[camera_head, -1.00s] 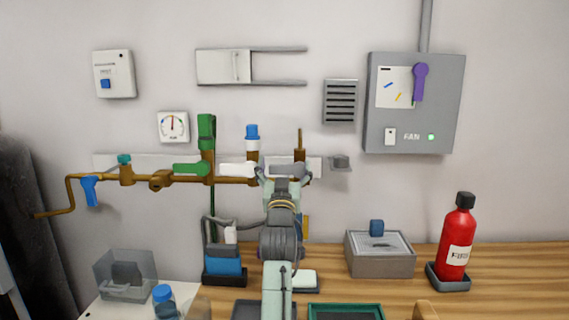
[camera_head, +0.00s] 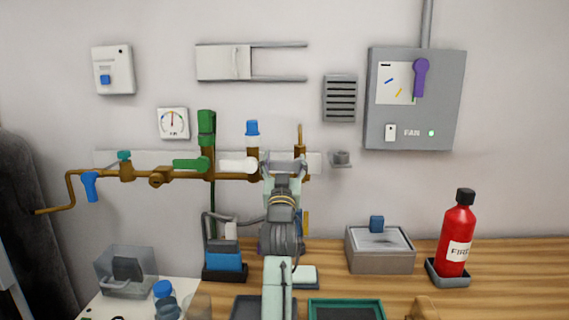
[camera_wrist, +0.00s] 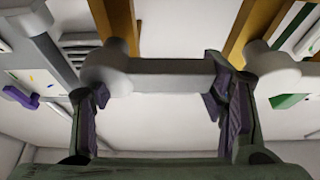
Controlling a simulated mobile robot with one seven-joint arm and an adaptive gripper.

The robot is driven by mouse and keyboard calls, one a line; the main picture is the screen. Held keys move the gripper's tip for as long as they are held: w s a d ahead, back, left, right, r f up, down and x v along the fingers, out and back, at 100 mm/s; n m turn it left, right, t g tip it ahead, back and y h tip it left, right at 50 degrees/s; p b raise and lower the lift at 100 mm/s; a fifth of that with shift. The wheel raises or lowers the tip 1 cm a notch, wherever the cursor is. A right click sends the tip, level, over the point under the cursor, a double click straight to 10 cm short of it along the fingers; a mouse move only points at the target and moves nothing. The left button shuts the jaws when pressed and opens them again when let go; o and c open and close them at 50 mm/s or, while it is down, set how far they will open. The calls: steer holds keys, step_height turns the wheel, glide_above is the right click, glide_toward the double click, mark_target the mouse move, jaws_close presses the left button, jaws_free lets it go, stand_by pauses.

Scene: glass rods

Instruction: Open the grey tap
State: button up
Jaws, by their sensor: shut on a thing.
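The grey tap (camera_wrist: 165,76) crosses the upper middle of the wrist view. It has a round hub at the left on a brown pipe (camera_wrist: 116,20) and a straight lever running level to the right. My gripper (camera_wrist: 160,100) has one finger by the hub and the other by the lever's free end, shut on the tap. In the head view my gripper (camera_head: 283,164) is at the right end of the brown pipe row and largely hides the tap. The short upright pipe (camera_head: 300,136) above the tap shows there.
Left of my gripper are a white tap (camera_head: 238,165), a green tap (camera_head: 190,164) and a blue tap (camera_head: 90,186) on the same pipe. A grey fan box (camera_head: 435,95) hangs at right. A red extinguisher (camera_head: 457,232) and a grey box (camera_head: 382,258) stand on the wooden bench (camera_head: 515,275).

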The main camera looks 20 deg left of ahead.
steer(key=c, duration=0.5)
steer(key=shift+d+f+n+g+y, duration=0.1)
steer(key=shift+f+n+g+y, duration=0.2)
steer(key=shift+n, duration=0.4)
steer(key=shift+d+f+n+y, duration=0.1)
steer(key=shift+n+y, duration=0.3)
steer(key=shift+n, duration=0.3)
steer(key=n+y, duration=0.1)
steer(key=n, duration=0.1)
steer(key=f+n+g+y+b, duration=0.1)
steer(key=n, duration=0.2)
steer(key=shift+a, duration=0.2)
steer(key=o, duration=1.7)
steer(key=v, duration=1.2)
steer(key=shift+d, duration=0.1)
